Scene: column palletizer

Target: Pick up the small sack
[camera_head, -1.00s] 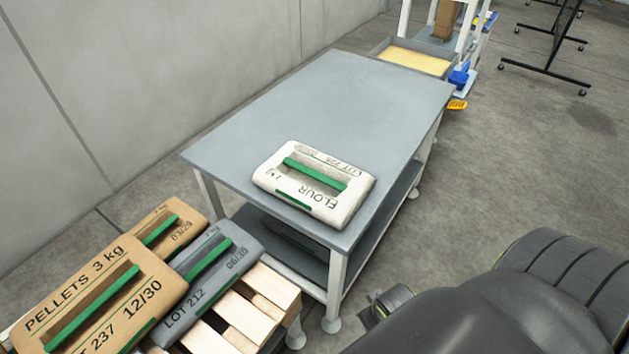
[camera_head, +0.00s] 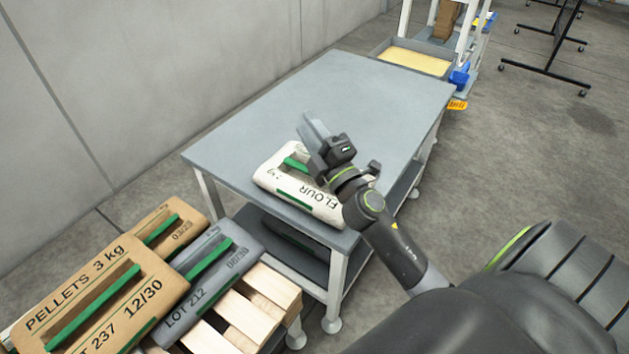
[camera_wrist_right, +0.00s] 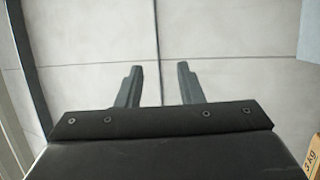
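A white flour sack (camera_head: 318,204) with green handle strips lies flat near the front edge of the grey table (camera_head: 390,90). My right gripper (camera_head: 311,130) is in front of the sack in the head view and hides its right and far parts. In the right wrist view its two fingers (camera_wrist_right: 158,82) stand apart with nothing between them, against the pale wall panels. I see no contact with the sack. My left gripper is in neither view.
A wooden pallet (camera_head: 262,312) at lower left bears a brown pellets sack (camera_head: 70,290), a grey sack (camera_head: 180,308) and another brown sack (camera_head: 150,222). The far part of the tabletop is clear. A yellow-lined tray (camera_head: 415,60) stands behind the table.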

